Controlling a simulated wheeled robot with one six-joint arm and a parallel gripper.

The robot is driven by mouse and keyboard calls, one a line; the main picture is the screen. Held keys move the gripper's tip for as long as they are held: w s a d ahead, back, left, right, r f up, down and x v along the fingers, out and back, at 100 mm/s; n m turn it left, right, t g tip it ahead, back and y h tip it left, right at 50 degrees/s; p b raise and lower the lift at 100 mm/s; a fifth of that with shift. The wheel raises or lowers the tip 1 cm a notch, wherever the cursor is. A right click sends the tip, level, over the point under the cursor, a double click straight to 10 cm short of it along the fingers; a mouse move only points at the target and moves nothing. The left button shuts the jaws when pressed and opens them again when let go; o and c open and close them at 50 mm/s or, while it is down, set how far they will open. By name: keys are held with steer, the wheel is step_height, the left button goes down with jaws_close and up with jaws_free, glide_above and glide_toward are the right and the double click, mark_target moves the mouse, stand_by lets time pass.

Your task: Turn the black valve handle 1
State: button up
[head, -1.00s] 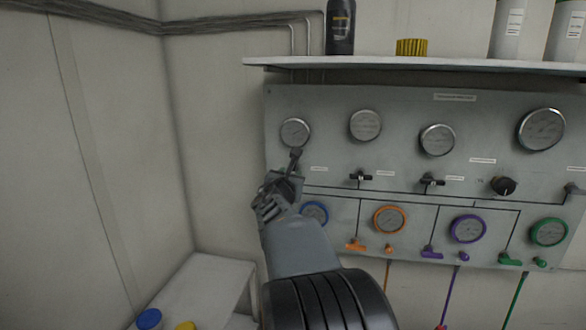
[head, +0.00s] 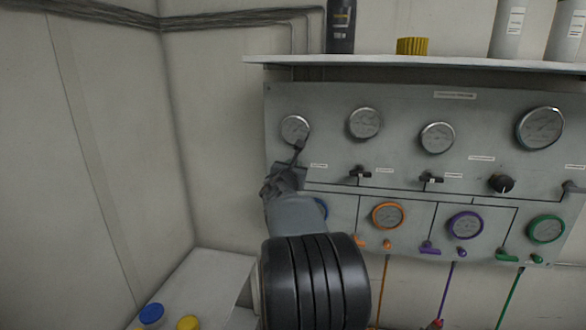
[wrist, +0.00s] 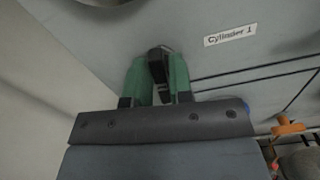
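The black valve handle 1 (wrist: 158,64) shows in the wrist view, left of the "Cylinder 1" label (wrist: 231,35). It sits between the green fingers of my gripper (wrist: 160,80), which are close together with the handle's sides against them. In the head view my gripper (head: 286,178) is at the panel's left side, just below the leftmost grey gauge (head: 295,129). It hides most of the handle there. A thin dark piece sticks up from it beside the gauge; I cannot tell if this is handle or finger.
Two other black valve handles (head: 360,172) (head: 431,178) and a black knob (head: 502,183) sit to the right on the grey panel (head: 400,100). Coloured gauges and valves line its lower part. A shelf (head: 420,64) overhangs above.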

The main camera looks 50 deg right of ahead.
jaws_close()
steer(key=shift+f+b, duration=0.1)
steer(key=shift+b, duration=0.45)
steer(key=shift+s+d+f+m+b, duration=0.1)
steer(key=shift+s+f+m+b, duration=0.05)
steer(key=shift+m+b, duration=2.55)
steer(key=shift+s+d+f+m+b, duration=0.1)
steer(key=shift+f+m+b, duration=0.1)
steer(key=shift+m+b, duration=2.5)
steer(key=shift+s+d+f+m+b, duration=0.1)
steer(key=shift+s+f+m+b, duration=0.05)
steer(key=shift+m+b, duration=2.55)
